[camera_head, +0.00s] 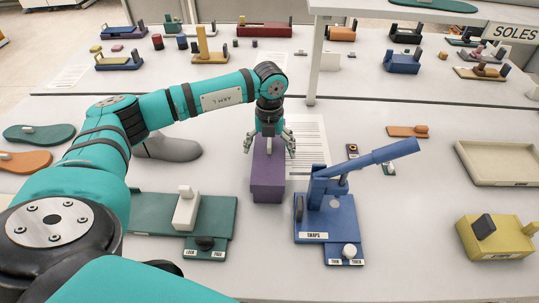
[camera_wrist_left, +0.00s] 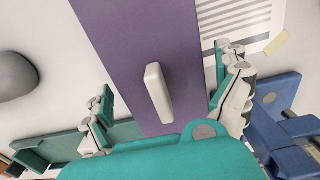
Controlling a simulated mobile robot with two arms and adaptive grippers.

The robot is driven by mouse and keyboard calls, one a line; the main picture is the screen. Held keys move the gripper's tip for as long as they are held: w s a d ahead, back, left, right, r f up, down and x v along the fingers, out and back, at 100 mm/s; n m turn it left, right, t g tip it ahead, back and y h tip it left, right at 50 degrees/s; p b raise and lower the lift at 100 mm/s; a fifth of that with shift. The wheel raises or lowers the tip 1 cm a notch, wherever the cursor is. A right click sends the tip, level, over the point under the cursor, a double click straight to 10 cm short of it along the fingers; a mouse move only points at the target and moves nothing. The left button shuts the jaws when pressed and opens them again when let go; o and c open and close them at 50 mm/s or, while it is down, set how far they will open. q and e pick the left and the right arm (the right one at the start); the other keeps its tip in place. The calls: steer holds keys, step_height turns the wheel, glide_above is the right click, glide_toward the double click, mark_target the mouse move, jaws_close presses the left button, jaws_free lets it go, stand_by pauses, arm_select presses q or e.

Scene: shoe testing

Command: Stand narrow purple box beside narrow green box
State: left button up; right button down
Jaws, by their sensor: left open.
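The narrow purple box (camera_head: 267,182) is on the white table in the middle of the head view. My left gripper (camera_head: 269,148) is directly over its far part, fingers spread on either side. In the left wrist view the purple box (camera_wrist_left: 130,35) runs between the open fingers (camera_wrist_left: 164,78), with a pale handle-like block (camera_wrist_left: 158,92) on its surface. The fingers look apart from the box's sides. I cannot pick out a separate narrow green box; a green fixture (camera_head: 150,212) with a white block is left of the purple box. My right gripper is not in view.
A blue clamp fixture (camera_head: 325,215) stands close on the right of the purple box. A printed sheet (camera_head: 308,135) lies behind it. A grey shoe form (camera_head: 172,149) is at left, a beige tray (camera_head: 500,163) and yellow block (camera_head: 495,238) at right. Bare table lies in front.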

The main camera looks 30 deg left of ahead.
arm_select(q)
steer(key=shift+c, duration=0.3)
steer(key=c, duration=1.4)
